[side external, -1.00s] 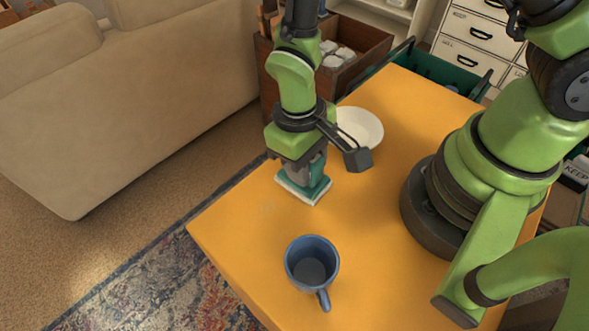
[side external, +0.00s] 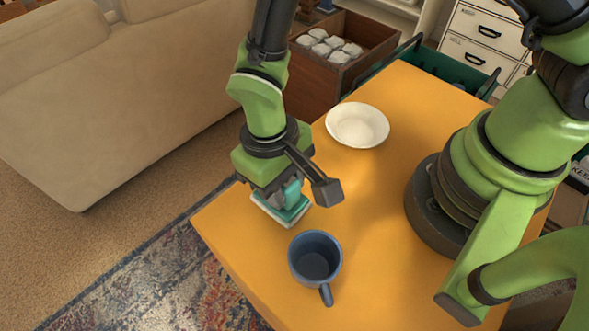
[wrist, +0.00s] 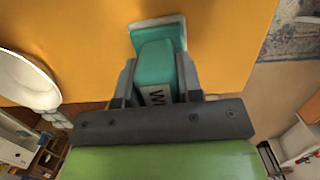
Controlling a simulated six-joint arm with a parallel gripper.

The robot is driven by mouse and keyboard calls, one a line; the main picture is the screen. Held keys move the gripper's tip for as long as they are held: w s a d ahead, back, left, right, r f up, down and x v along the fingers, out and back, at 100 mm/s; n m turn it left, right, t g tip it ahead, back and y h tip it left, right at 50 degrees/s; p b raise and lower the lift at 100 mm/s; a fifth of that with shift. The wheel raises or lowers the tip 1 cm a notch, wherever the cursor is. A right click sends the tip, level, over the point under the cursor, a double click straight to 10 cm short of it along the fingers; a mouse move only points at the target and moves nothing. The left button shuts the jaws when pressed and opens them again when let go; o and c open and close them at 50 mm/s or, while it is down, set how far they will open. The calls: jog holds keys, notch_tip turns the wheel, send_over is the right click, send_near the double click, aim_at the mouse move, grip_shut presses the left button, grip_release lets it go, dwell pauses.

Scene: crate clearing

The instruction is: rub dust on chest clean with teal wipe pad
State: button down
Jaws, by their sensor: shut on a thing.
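The teal wipe pad (side external: 291,213) has a teal grip block and a pale lower edge. It is at the chest's left edge, down at the top as far as I can tell. My gripper (side external: 283,192) is shut on its block. In the wrist view, the fingers of my gripper (wrist: 157,78) stand on either side of the block of the pad (wrist: 155,62), which bears partly hidden lettering. The chest (side external: 385,205) has a plain orange top. I see no clear dust on it now; the area under the pad is hidden.
A blue mug (side external: 315,259) stands close in front of the pad, its handle toward the camera. A white dish (side external: 357,125) sits behind and to the right. A wooden crate (side external: 372,46) with pale items stands beyond. The middle of the top is clear.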

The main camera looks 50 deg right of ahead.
jog(key=shift+a, duration=2.1)
jog(key=shift+d, duration=6)
notch_tip(320, 180, up, 8)
